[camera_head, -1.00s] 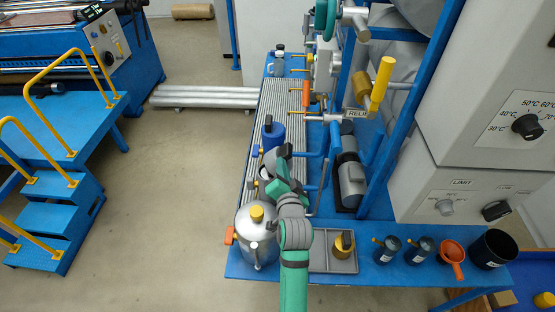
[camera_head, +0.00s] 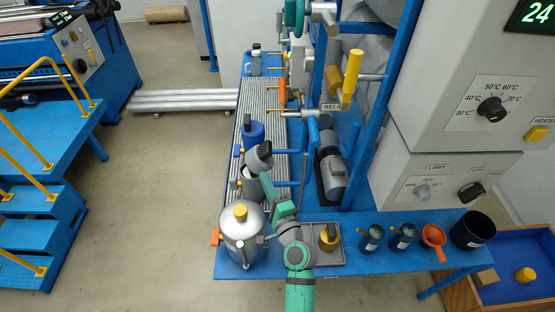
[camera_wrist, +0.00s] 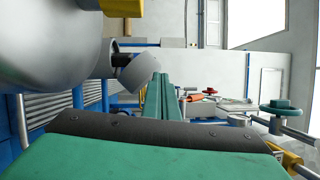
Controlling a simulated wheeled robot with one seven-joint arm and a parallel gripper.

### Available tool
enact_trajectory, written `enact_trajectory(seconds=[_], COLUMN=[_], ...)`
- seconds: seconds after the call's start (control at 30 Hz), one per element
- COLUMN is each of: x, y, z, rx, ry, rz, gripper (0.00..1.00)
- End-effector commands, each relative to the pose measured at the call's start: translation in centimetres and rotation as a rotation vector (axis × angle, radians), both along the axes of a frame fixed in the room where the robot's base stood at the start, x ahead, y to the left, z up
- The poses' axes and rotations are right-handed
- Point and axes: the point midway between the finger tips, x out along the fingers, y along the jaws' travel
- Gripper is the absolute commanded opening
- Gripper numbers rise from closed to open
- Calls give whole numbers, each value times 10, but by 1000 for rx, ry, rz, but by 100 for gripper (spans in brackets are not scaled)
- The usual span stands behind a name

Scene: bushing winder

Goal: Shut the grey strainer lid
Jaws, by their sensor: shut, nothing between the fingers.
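The grey strainer (camera_head: 251,187) stands on the blue bench behind the silver tank. Its grey lid (camera_head: 259,156) is up and tilted above the strainer's mouth. My gripper (camera_head: 268,179) is shut and empty, just right of the strainer and below the raised lid in the head view. In the wrist view my shut fingers (camera_wrist: 163,92) point ahead. A grey rounded piece (camera_wrist: 140,73), seemingly the lid, is just left of their tips there. I cannot tell whether they touch.
The silver tank (camera_head: 243,247) with a yellow knob stands close left of my arm; its rounded side (camera_wrist: 50,50) fills the wrist view's left. A blue container (camera_head: 253,134) stands behind the strainer. A grey tray (camera_head: 329,258) and dark cups (camera_head: 371,238) lie to the right.

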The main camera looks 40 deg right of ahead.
Motion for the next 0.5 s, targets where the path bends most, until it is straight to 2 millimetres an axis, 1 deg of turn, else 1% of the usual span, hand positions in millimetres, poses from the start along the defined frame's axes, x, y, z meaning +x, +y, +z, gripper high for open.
enact_trajectory(seconds=[0.1,0.3,0.4,0.5], x=[-14,-40,-50,-55], y=[-16,-46,-56,-62], z=[-12,-32,-40,-45], rx=[156,413,499,545], ry=[-96,-261,-314,-345], rz=[-23,-80,-104,-117], gripper=[0,0,0,0])
